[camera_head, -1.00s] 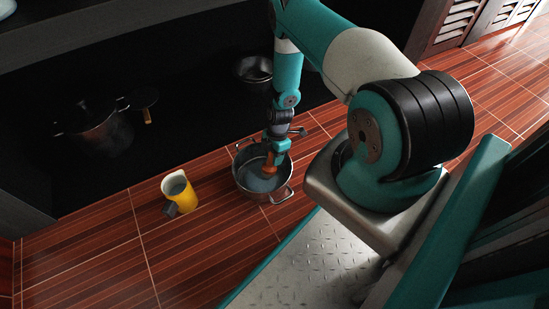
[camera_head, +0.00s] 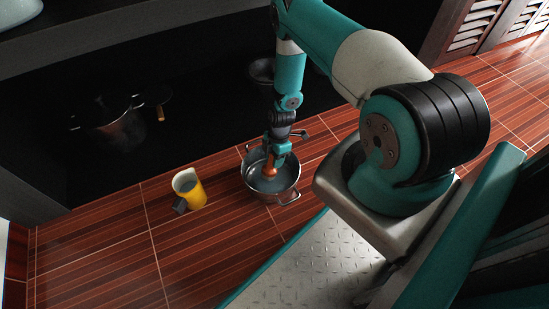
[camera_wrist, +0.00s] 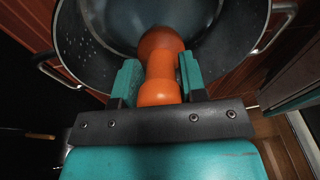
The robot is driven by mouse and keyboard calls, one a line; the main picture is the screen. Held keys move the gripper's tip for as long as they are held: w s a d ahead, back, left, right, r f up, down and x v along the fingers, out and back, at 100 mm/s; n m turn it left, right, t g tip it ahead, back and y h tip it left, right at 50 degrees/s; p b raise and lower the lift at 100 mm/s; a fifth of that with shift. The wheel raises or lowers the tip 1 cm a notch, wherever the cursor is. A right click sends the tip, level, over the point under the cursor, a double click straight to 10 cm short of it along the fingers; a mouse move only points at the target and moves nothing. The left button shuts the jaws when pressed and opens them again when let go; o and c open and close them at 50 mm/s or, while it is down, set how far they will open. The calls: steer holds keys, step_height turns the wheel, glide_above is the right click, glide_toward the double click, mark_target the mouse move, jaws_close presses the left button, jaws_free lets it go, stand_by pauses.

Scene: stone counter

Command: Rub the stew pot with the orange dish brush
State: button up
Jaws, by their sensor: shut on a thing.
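The stew pot (camera_head: 286,186) is an open metal pot with two side handles, standing on the red-brown tiled surface. It also fills the upper part of the wrist view (camera_wrist: 88,70). My gripper (camera_head: 272,158) points down over the pot. It is shut on the orange dish brush (camera_head: 269,170), whose orange handle shows between the teal fingers in the wrist view (camera_wrist: 159,72). The brush reaches down into the pot. Its head is hidden, so I cannot tell whether it touches the pot's inside.
A dark lidded pot (camera_head: 118,130) and a dark bowl (camera_head: 262,72) sit in the shadowed area behind. The tiles in front and at left are clear.

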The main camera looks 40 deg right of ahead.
steer(key=shift+r+p, duration=4.75)
steer(key=shift+r, duration=1.4)
